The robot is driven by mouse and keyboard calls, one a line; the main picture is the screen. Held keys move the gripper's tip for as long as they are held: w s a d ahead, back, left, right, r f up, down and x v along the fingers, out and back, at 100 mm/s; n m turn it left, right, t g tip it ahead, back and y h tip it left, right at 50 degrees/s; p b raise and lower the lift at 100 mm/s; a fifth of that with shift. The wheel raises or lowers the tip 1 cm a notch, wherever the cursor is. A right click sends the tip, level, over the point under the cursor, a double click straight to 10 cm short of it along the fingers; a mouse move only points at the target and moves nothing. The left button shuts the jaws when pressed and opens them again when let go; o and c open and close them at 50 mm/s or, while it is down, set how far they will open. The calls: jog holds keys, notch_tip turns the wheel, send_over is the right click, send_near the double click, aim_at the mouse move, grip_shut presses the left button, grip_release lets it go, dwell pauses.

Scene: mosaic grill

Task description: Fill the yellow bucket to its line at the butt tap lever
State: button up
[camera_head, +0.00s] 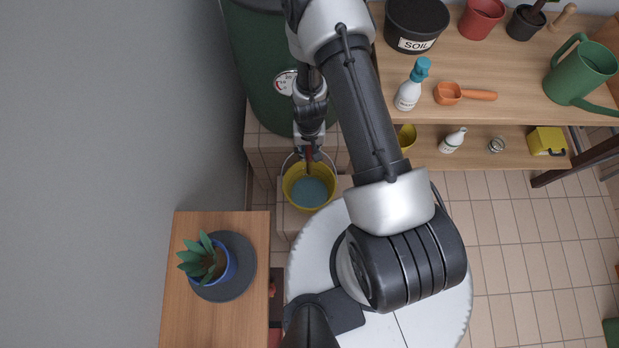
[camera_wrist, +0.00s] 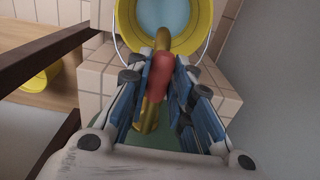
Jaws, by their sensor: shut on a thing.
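The yellow bucket (camera_head: 288,190) stands upright on a tiled step below the green butt (camera_head: 258,75), with blue water inside. Its rim and water also show at the top of the wrist view (camera_wrist: 203,38). I cannot make out the fill line. The brass tap (camera_wrist: 151,113) reaches over the bucket's rim in the wrist view. Its red lever (camera_wrist: 159,74) lies between the fingers of my gripper (camera_wrist: 160,84), which is shut on it. In the head view my gripper (camera_head: 309,152) is at the tap, just above the bucket's back rim, and partly hides it.
A wooden bench with a soil pot (camera_head: 416,25), spray bottle (camera_head: 411,88), orange scoop (camera_head: 462,93) and green watering can (camera_head: 578,72) is at the right. A potted plant (camera_head: 207,258) stands on a small table at the lower left.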

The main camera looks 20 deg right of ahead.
jog(key=shift+w+d+r+p, duration=0.1)
jog(key=shift+w+r+p, duration=0.3)
jog(key=shift+r, duration=0.35)
jog(key=shift+w+d+r+p, duration=0.1)
jog(key=shift+w+r+p, duration=0.15)
jog(key=shift+r+p, duration=0.4)
jog(key=shift+w+d+r+p, duration=0.1)
jog(key=shift+w+r+p, duration=0.2)
jog(key=shift+r, duration=0.6)
jog(key=shift+s+f, duration=0.15)
jog(key=shift+s, duration=0.15)
dwell(1.5)
jog(key=shift+f, duration=0.1)
notch_tip(320, 180, down, 4)
jog(key=b, duration=0.3)
jog(key=shift+w+b, duration=0.15)
jog(key=shift+b, duration=0.25)
jog(key=o, duration=0.4)
jog(key=shift+f, duration=0.1)
jog(key=o, duration=0.5)
jog(key=shift+r, duration=0.2)
jog(key=shift+r+p, duration=2.4)
jog(key=shift+r, duration=1.1)
